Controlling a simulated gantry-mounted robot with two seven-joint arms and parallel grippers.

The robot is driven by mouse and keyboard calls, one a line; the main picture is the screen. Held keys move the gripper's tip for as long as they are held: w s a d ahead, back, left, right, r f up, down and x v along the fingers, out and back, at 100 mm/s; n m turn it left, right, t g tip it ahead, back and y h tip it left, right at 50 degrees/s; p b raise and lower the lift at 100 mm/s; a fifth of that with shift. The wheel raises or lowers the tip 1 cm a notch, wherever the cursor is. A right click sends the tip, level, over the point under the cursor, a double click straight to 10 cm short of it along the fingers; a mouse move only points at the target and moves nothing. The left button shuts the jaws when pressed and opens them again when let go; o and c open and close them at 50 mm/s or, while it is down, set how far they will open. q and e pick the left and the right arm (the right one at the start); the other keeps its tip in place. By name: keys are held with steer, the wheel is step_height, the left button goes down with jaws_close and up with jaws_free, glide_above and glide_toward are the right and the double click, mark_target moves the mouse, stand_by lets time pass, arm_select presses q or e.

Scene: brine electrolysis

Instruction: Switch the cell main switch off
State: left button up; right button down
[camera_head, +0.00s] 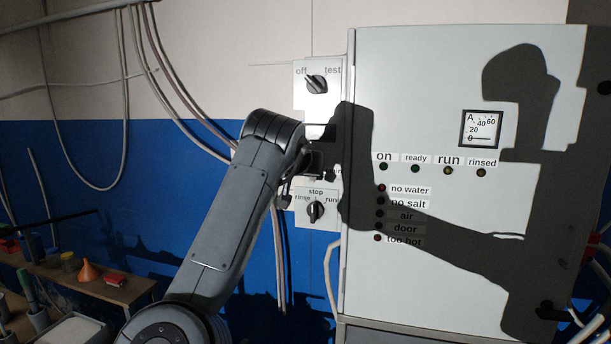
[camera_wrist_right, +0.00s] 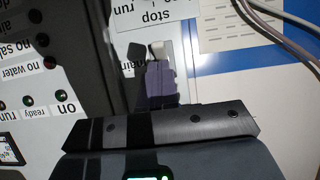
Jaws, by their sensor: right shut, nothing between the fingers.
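My right arm rises from the bottom in the head view, and its gripper (camera_head: 316,164) is at the switch strip left of the cabinet. The gripper is shut with nothing between its fingers, and it also shows in the right wrist view (camera_wrist_right: 160,80). Its tips are just short of, or against, the strip; contact cannot be told. The middle switch is mostly hidden by the gripper and shadow, and its position cannot be read. Above it is the off/test knob (camera_head: 317,85), turned toward off. Below is the rinse/stop/run knob (camera_head: 315,211), about upright. My left gripper is out of view.
The grey cabinet (camera_head: 420,80) has a meter (camera_head: 481,129), status lamps and fault lamps; the arm's shadow covers part of it. Cables (camera_head: 170,70) hang at the left. A bench (camera_head: 85,283) with an orange funnel (camera_head: 88,271) stands lower left.

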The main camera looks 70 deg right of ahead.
arm_select(q)
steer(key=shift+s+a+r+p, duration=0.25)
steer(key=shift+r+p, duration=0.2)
steer(key=shift+p, duration=0.15)
arm_select(e)
steer(key=shift+r, duration=0.75)
steer(key=shift+a, duration=0.1)
